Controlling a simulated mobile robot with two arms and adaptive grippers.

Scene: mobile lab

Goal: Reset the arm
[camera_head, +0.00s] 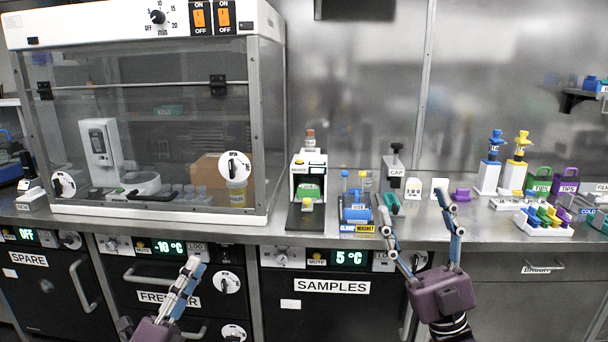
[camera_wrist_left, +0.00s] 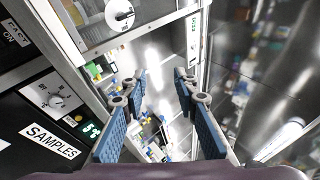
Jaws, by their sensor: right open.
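My left gripper (camera_head: 190,275) is at the lower left in the head view, in front of the freezer drawer and below the counter edge. In the left wrist view its two blue-padded fingers (camera_wrist_left: 160,88) stand apart with nothing between them. My right gripper (camera_head: 421,222) is right of centre in the head view, fingers pointing up and spread apart, empty. Its fingertips overlap the counter's front edge in the picture; its body is in front of the lower cabinets.
A glass-fronted cabinet (camera_head: 150,120) fills the counter's left. A black and white device (camera_head: 308,180), a blue tube rack (camera_head: 356,212) and a colourful rack (camera_head: 545,220) stand on the counter (camera_head: 480,232). Below are the SPARE, freezer and SAMPLES (camera_head: 333,287) fronts with handles.

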